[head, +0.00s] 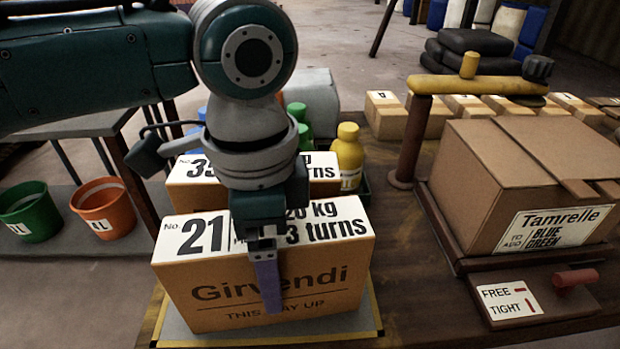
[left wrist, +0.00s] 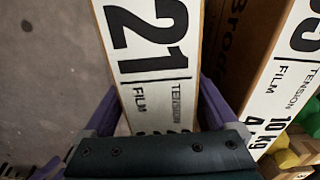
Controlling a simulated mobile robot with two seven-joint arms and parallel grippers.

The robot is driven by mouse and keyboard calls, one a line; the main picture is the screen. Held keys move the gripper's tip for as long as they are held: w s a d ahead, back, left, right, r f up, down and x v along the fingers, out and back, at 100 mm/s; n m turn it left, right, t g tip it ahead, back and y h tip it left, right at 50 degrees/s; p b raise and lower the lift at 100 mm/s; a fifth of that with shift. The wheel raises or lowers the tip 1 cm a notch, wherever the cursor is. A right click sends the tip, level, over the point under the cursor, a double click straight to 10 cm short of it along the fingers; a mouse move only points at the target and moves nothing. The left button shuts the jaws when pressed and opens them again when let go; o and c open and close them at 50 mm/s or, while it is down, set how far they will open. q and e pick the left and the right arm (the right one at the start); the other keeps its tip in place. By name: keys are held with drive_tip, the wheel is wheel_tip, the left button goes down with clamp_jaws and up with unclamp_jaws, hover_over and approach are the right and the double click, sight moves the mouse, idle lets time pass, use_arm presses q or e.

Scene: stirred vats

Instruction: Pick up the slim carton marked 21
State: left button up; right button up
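The slim carton marked 21 (head: 210,290) is a brown box with a white top label, reading Girvendi on its front. It stands upright on a pale, yellow-edged mat (head: 370,322) near the table's front. My left gripper (head: 266,275) points down over it, with one purple finger before the front face. The other finger is hidden behind the carton there. In the left wrist view, the purple fingers (left wrist: 160,103) flank the carton's top (left wrist: 155,50) on both sides. No clear gap shows, but I cannot tell whether they press on it. My right gripper is out of view.
Another labelled carton (head: 190,180) stands close behind. A yellow bottle (head: 347,155) and green bottles (head: 298,112) are behind it. To the right are a yellow-armed post (head: 408,150), a large Tamrelle box (head: 490,180) and a FREE/TIGHT plate (head: 506,302). Buckets (head: 105,207) sit left.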

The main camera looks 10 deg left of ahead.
use_arm(q)
clamp_jaws()
idle(0.5)
drive_tip(key=shift+r, duration=0.1)
